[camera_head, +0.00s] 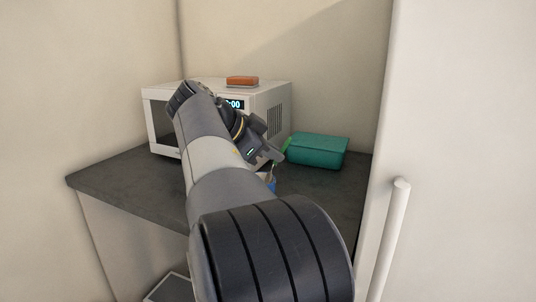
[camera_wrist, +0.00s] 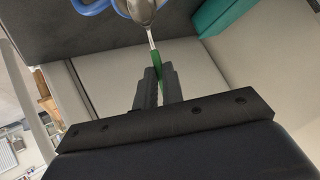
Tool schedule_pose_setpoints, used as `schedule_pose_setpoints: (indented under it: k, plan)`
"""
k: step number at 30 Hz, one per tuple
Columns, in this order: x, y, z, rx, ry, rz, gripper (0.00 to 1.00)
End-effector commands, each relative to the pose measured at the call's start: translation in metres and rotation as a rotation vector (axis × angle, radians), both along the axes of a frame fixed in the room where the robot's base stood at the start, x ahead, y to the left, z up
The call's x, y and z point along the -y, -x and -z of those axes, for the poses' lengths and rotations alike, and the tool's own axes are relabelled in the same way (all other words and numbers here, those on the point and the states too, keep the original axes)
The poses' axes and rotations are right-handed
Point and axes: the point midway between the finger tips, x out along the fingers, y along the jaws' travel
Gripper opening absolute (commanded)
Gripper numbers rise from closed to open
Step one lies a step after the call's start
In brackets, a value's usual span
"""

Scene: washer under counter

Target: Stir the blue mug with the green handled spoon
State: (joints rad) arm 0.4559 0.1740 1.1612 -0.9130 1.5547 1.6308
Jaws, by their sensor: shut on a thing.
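My gripper (camera_wrist: 158,88) is shut on the green handle of the spoon (camera_wrist: 156,62). The spoon's metal bowl (camera_wrist: 142,10) points to the top of the wrist view, close to the blue mug (camera_wrist: 88,7). Only blue parts of the mug show there, cut off by the top edge. In the head view my gripper (camera_head: 274,154) is over the counter, just above the mug (camera_head: 271,185), which my arm mostly hides. I cannot tell whether the bowl is inside the mug or in front of it.
A white microwave (camera_head: 278,112) with an orange-brown block (camera_head: 242,81) on top stands at the back of the dark counter (camera_head: 112,182). A teal box (camera_head: 318,151) is right of my gripper. A white tall door with a handle (camera_head: 388,240) bounds the right side.

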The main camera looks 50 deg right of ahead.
Motion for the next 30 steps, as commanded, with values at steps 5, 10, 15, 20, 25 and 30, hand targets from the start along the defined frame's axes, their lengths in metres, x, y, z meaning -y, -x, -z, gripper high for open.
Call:
schedule_pose_setpoints:
  k: [5,10,15,20,25,30]
  plan:
    - [0.002,0.006,-0.016,0.001,0.000,0.001,0.00]
    - [0.003,0.011,-0.029,0.000,0.000,0.001,0.00]
    - [0.005,0.015,-0.040,0.001,0.000,0.001,0.00]
    - [0.005,0.017,-0.043,0.001,0.000,0.001,0.00]
    - [0.005,0.017,-0.042,0.000,0.000,0.000,0.00]
    - [0.005,0.017,-0.042,0.000,0.000,0.000,0.00]
